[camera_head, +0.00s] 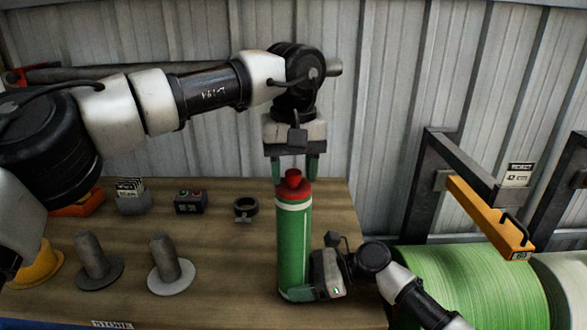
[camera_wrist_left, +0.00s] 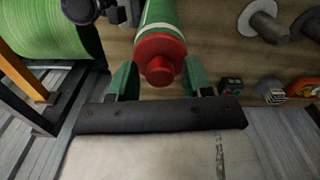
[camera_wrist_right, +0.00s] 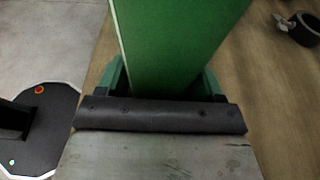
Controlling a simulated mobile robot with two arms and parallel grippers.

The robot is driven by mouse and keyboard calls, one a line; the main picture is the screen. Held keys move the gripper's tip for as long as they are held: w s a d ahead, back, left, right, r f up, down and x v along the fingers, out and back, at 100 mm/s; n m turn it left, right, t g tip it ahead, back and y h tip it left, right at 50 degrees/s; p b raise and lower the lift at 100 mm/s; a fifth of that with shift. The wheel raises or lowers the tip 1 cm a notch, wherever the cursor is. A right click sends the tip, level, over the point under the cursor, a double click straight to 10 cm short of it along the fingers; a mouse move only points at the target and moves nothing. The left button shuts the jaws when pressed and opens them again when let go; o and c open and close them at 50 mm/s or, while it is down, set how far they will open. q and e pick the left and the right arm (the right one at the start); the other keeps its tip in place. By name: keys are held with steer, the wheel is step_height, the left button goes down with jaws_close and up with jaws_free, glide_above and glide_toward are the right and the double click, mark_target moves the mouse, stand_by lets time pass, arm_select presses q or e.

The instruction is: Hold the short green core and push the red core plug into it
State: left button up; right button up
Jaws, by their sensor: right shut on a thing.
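The short green core (camera_head: 293,245) stands upright on the wooden bench, with a white band near its top. The red core plug (camera_head: 293,188) sits at the core's top end, its narrower knob pointing up; how deep it sits cannot be told. My left gripper (camera_head: 296,172) is above the plug, pointing down. In the left wrist view its fingers (camera_wrist_left: 160,80) are open, apart on either side of the plug's knob (camera_wrist_left: 160,70). My right gripper (camera_head: 300,292) is shut on the lower part of the core, which fills the space between its fingers in the right wrist view (camera_wrist_right: 165,75).
Two grey spindles on round bases (camera_head: 95,258) (camera_head: 168,265), a black ring clamp (camera_head: 246,207) and a button box (camera_head: 190,203) stand on the bench to the left. A large green roll (camera_head: 470,285) and an orange-armed rack (camera_head: 485,215) are at right. A corrugated wall stands behind.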

arm_select(q)
steer(key=shift+o, duration=0.5)
steer(key=shift+r, duration=0.1)
step_height(320, 180, up, 12)
stand_by(0.5)
arm_select(e)
steer(key=o, duration=0.8)
